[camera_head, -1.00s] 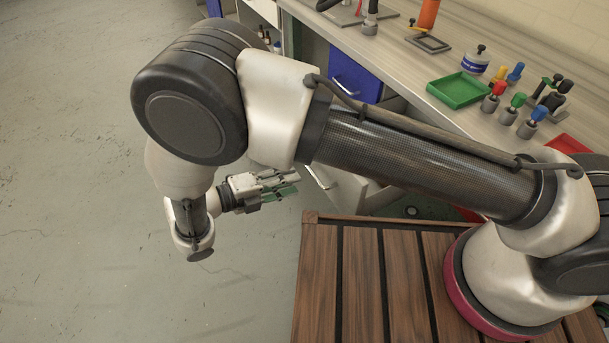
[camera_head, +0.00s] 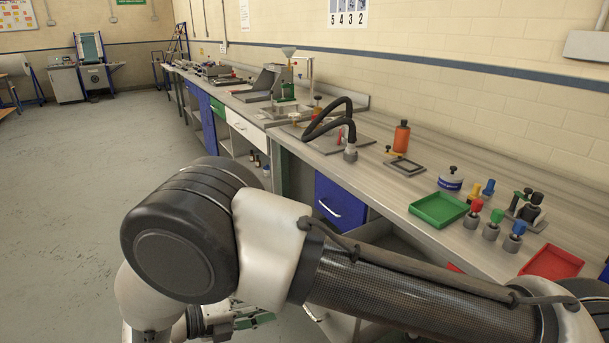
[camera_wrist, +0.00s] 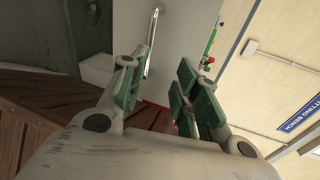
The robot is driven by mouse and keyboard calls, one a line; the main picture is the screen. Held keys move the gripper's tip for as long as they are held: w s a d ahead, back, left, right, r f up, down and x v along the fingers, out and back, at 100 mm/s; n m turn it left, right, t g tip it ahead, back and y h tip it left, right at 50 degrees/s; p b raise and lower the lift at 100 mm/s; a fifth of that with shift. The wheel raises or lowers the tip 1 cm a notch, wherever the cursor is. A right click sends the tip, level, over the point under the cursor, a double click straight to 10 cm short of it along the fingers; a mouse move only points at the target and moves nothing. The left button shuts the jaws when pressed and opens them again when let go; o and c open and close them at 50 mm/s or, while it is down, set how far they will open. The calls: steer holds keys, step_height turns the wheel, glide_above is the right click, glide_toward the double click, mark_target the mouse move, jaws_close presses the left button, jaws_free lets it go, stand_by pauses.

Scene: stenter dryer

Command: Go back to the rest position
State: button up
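My gripper (camera_head: 240,318) hangs low beside the bench, partly hidden behind my own arm's elbow in the head view. In the wrist view my gripper (camera_wrist: 158,88) has its two green-padded fingers spread apart with a clear gap between them. Nothing is held. A pale drawer front with a metal handle (camera_wrist: 151,42) shows beyond the fingers, apart from them. My arm is bent, with the elbow high and the forearm pointing down.
The long bench carries a green tray (camera_head: 439,209), a red tray (camera_head: 552,262), an orange bottle (camera_head: 401,138), a white-and-blue jar (camera_head: 451,179) and several coloured-top bottles. A blue drawer (camera_head: 340,203) sits under the bench. The grey floor (camera_head: 70,200) on the left is clear.

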steer(key=w+d+r+m+g+y, duration=0.1)
steer(key=w+d+r+m+g, duration=0.2)
steer(key=w+d+r+m, duration=0.3)
steer(key=w+d+r+m+g+y, duration=0.2)
steer(key=w+d+r+m+g, duration=0.25)
steer(key=r, duration=0.45)
steer(key=w+d+r+m+g+y, duration=0.1)
steer(key=d+r+m+y, duration=0.1)
steer(key=d+r+m, duration=0.35)
steer(key=d+r+m+y, duration=0.1)
steer(key=d+r+m, duration=0.2)
steer(key=d, duration=0.5)
steer(key=s+d+r+m+t+y, duration=0.2)
steer(key=s+d+r+m+y, duration=0.1)
steer(key=s+d+m, duration=0.5)
steer(key=s+d+r+m+t+y, duration=0.3)
steer(key=s+d+r+m, duration=0.3)
steer(key=d+m, duration=0.8)
steer(key=s+d+y, duration=0.1)
steer(key=s, duration=0.1)
steer(key=shift+s+d, duration=0.25)
steer(key=shift+s, duration=0.05)
